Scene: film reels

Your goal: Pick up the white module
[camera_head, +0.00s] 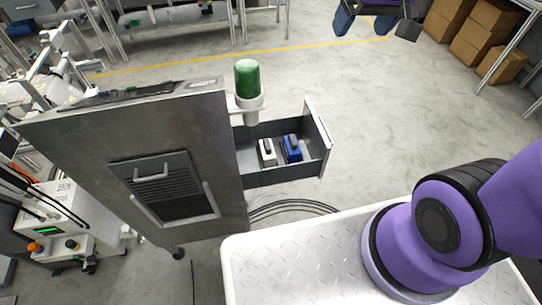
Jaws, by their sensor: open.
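The white module (267,154) is a small block with a dark top part. It stands in the open drawer (283,177) of the grey metal cabinet, left of a similar blue module (292,150); a narrow gap seems to separate them. My gripper (376,30) shows only in part at the top edge, its two fingers spread apart and empty. It is well away from the drawer, up and to the right of it in the picture.
The grey cabinet (125,135) stands left of the drawer. Cardboard boxes (485,35) are at the upper right. Open floor lies right of the drawer.

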